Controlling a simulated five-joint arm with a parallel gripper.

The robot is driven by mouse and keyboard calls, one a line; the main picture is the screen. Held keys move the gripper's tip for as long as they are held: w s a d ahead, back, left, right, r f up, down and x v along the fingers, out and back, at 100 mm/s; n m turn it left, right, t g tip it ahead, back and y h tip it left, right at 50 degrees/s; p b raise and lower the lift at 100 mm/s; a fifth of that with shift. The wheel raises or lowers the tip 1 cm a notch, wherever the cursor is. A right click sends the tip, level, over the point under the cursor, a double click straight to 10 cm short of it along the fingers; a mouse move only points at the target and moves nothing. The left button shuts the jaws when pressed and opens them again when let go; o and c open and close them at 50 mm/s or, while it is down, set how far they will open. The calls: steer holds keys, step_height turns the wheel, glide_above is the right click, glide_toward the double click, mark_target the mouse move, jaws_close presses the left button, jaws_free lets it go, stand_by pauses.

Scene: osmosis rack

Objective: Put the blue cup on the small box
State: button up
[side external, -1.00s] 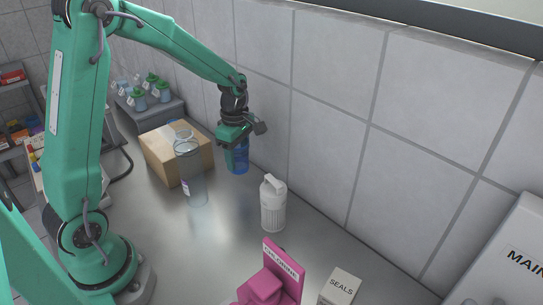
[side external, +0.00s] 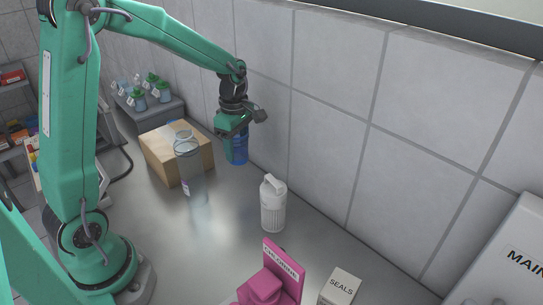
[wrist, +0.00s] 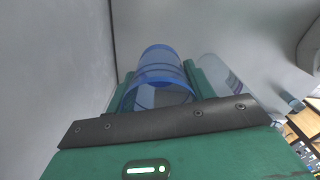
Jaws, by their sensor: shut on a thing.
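The blue cup (side external: 239,151) is translucent and upright, between the fingers of my gripper (side external: 234,140) near the tiled wall. My gripper is shut on it and it appears to be just above the table. In the wrist view the blue cup (wrist: 160,75) sits between the two green fingers, its open rim facing the camera. A brown cardboard box (side external: 195,163) stands left of the cup. A much smaller white box labelled SEALS (side external: 340,288) stands at the front right. I cannot tell which one the task calls the small box.
A tall clear cylinder (side external: 191,172) stands in front of the cardboard box, and another clear rim shows behind it. A white ribbed bottle (side external: 273,208) stands right of the cup. A pink chlorine container (side external: 268,285) is at the front. Bare table lies in the middle.

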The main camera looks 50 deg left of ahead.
step_height(320, 180, up, 10)
steer(key=m, duration=1.3)
glide_above(341, 287)
steer(key=shift+f, duration=5.65)
steer(key=shift+f, duration=0.1)
steer(key=shift+f, duration=1.75)
steer(key=shift+f, duration=0.15)
